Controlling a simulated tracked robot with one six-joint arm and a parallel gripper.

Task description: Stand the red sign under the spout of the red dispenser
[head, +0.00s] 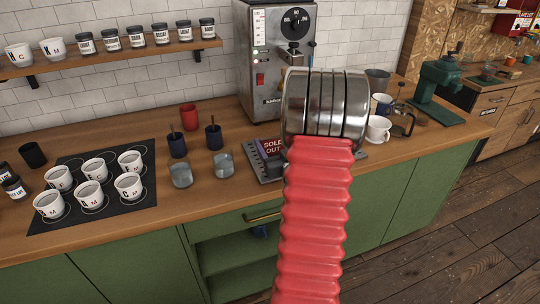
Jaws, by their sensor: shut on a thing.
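A small red sign (270,147) with white letters reading "SOLD OUT" shows just left of my arm's steel cuff, in front of the steel machine. Its right part is hidden by the cuff, and dark parts show just below it. My arm's red sleeve and cuff fill the middle of the picture, and my gripper is hidden behind them. I cannot see what touches the sign. A red box-shaped unit (517,23) at the top right, partly cut off, may be the red dispenser. I cannot make out its spout.
The steel machine (262,60) stands at the back wall over a metal tray (252,166). White cups stand on a black mat (127,193) at left. Dark cups, glasses and a red cup (189,117) stand nearby. A green grinder (437,85) is at right, with open floor (445,235) before it.

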